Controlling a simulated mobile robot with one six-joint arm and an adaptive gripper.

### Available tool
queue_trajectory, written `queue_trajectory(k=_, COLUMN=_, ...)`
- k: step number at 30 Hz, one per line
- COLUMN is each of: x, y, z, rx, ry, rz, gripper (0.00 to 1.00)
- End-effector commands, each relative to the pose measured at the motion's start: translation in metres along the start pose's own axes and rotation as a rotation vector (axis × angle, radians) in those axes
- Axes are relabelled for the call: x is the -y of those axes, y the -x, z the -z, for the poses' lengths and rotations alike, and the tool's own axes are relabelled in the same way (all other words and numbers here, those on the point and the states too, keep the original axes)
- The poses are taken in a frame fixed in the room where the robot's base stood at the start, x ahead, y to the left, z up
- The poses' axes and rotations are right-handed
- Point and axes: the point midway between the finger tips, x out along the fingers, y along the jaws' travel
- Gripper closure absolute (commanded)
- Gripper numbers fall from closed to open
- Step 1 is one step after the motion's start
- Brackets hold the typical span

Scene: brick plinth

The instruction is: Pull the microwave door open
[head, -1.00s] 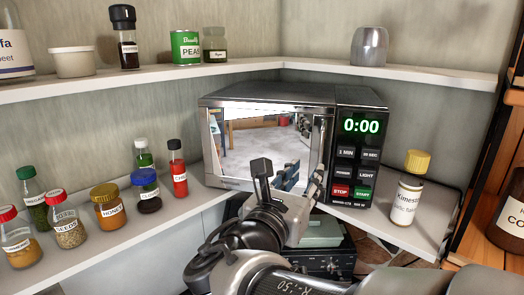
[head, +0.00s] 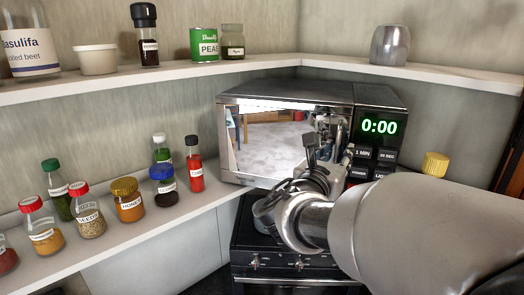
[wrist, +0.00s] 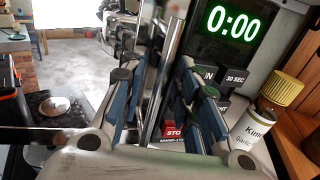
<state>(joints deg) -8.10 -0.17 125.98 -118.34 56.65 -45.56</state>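The microwave (head: 290,93) stands in the corner under the upper shelf. Its mirror-like door (head: 275,140) looks shut and reflects the room. A vertical chrome handle (wrist: 170,65) runs along the door's right side, left of the control panel (head: 376,140). My gripper (head: 312,150) is in front of the right part of the door. In the wrist view my gripper (wrist: 165,90) is open, with one blue-padded finger on each side of the handle. Gaps show beside the bar, and I see no firm contact. My arm hides the lower panel and lower right door in the head view.
A yellow-capped bottle (wrist: 265,105) stands just right of the microwave. Several spice jars (head: 128,200) stand on the left counter. A black stove-like unit (head: 290,262) is below. The upper shelf (head: 150,78) holds a pea can (head: 204,44) and other containers.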

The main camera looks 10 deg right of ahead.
Motion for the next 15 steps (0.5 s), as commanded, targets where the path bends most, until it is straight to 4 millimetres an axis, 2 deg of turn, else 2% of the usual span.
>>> queue_trajectory(k=2, x=0.0, y=0.0002, z=-0.0001, rx=0.0, ry=0.0, rz=0.0, gripper=0.76)
queue_trajectory(k=13, x=0.0001, y=0.0004, z=-0.0001, rx=0.0, ry=0.0, rz=0.0, gripper=1.0)
queue_trajectory(k=15, x=0.0001, y=0.0004, z=-0.0001, rx=0.0, ry=0.0, rz=0.0, gripper=1.0)
